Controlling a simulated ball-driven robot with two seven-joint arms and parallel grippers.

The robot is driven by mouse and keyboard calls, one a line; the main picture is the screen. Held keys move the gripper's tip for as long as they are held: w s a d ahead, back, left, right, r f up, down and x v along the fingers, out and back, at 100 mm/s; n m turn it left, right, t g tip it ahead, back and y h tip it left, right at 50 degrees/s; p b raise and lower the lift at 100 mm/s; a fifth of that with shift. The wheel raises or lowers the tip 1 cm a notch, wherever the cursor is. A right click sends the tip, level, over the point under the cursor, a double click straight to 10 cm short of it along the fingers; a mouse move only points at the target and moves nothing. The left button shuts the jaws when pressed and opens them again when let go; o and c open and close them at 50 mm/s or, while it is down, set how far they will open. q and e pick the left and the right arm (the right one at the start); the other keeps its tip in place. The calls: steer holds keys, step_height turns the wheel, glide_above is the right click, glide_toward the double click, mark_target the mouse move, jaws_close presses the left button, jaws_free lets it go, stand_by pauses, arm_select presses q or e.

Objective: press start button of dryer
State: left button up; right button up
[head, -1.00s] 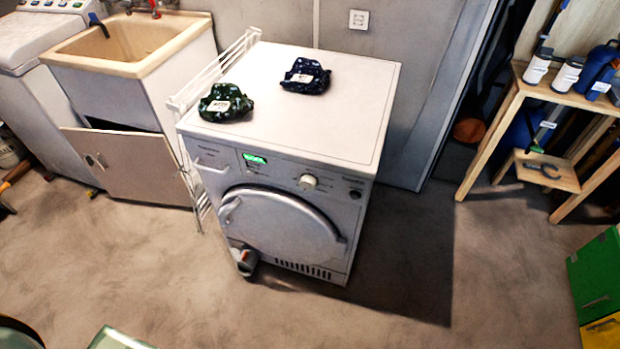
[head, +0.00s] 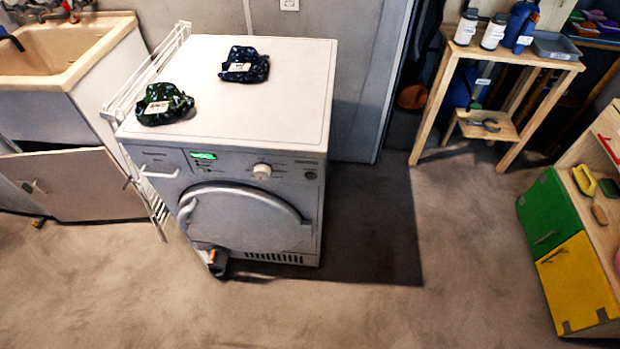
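The white dryer (head: 240,148) stands against the grey wall, left of the middle in the head view. Its front panel has a lit green display (head: 203,156), a round knob (head: 262,171) and, at the right end, a small dark round button (head: 310,175). The labels are too small to read. The round door (head: 245,222) looks closed. Two dark patterned bundles lie on top, one green (head: 164,104) and one blue (head: 245,65). Neither of my grippers is in view.
A sink cabinet (head: 60,120) with an open door and a white drying rack (head: 150,75) stand left of the dryer. A small grey object (head: 214,260) sits at its foot. A wooden shelf (head: 511,65) and a green-yellow cabinet (head: 548,225) stand right. The floor (head: 350,310) in front is clear.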

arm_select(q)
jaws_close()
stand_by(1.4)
